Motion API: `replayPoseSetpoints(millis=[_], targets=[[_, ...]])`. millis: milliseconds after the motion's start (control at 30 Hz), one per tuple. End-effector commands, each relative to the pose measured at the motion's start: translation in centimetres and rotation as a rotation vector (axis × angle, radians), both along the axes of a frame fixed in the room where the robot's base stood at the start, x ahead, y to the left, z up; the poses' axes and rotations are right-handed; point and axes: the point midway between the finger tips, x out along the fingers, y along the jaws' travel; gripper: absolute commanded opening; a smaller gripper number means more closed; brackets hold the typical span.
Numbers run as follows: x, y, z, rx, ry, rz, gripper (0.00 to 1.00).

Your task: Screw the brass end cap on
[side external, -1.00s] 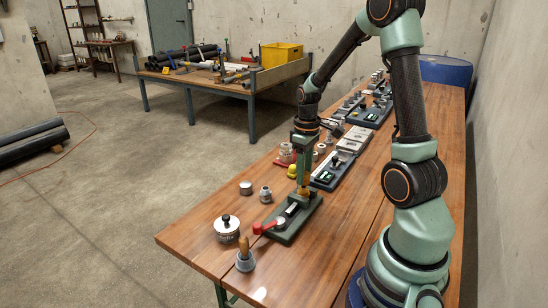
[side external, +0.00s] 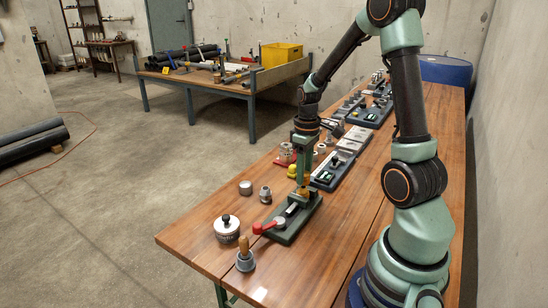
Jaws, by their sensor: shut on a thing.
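My gripper (side external: 303,181) points straight down over the far end of a green clamp fixture (side external: 284,237) on the bench. It is shut on a small brass-coloured piece (side external: 304,191), which appears to be the brass end cap. The fixture has a red lever (side external: 264,227) and a pale metal part (side external: 291,210) lying along its top. The cap is low at the fixture, but I cannot tell whether it touches the part or its thread. My fingers hide much of it.
A lidded pot (side external: 227,229) and a wooden-handled brush pot (side external: 245,256) stand at the near left. Two grey fittings (side external: 265,194) stand left of the fixture. A yellow dome (side external: 292,171) is just behind my gripper. Several trays of parts line the bench (side external: 370,208) beyond.

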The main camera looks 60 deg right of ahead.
Motion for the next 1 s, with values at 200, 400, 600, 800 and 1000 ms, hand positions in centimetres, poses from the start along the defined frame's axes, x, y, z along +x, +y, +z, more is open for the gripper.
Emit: replayPoseSetpoints(millis=[200, 400, 600, 800, 1000], targets=[[-0.02, 0.01, -0.31, 0.001, 0.001, 0.000, 0.00], [-0.02, 0.01, -0.68, 0.001, 0.001, 0.000, 0.00], [0.00, 0.00, -0.81, 0.000, 0.000, 0.000, 0.00], [0.00, 0.00, -0.80, 0.000, 0.000, 0.000, 0.00], [-0.01, 0.00, -0.95, 0.000, 0.000, 0.000, 0.00]])
